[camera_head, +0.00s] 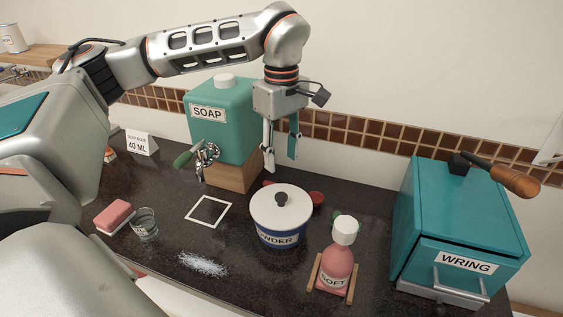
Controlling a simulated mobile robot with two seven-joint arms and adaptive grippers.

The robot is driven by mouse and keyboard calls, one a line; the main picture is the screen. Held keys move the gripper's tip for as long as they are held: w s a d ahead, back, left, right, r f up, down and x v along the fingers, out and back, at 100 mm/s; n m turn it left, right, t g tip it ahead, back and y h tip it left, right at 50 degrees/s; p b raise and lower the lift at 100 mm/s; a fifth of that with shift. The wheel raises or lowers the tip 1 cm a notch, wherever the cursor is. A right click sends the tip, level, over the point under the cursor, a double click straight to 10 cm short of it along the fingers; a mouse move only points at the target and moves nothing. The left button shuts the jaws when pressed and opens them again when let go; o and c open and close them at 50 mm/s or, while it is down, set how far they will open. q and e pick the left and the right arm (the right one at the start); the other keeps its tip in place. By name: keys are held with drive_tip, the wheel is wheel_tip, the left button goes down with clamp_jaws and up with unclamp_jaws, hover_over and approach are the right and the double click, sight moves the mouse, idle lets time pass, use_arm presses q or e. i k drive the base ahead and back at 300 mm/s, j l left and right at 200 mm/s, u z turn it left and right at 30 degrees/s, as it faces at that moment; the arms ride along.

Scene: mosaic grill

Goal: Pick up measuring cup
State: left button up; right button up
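A small clear cup with dark markings (145,226), which looks like the measuring cup, stands upright on the dark counter at the left, beside a pink sponge. My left gripper (280,158) hangs pointing down in front of the wall, right of the soap dispenser and above and behind the powder canister. Its two fingers are apart with nothing between them. It is well to the right of the cup and higher. My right gripper is not in view.
The teal soap dispenser (238,128) with a tap stands on a wooden block. A white square outline (209,222) marks the counter near it. The powder canister (279,228), pink soft bottle (337,270) and teal wring box (455,225) stand rightward. White powder (203,264) lies in front. A pink sponge (114,214) is left.

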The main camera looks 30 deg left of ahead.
sight(143, 221)
drive_tip(key=k, duration=1)
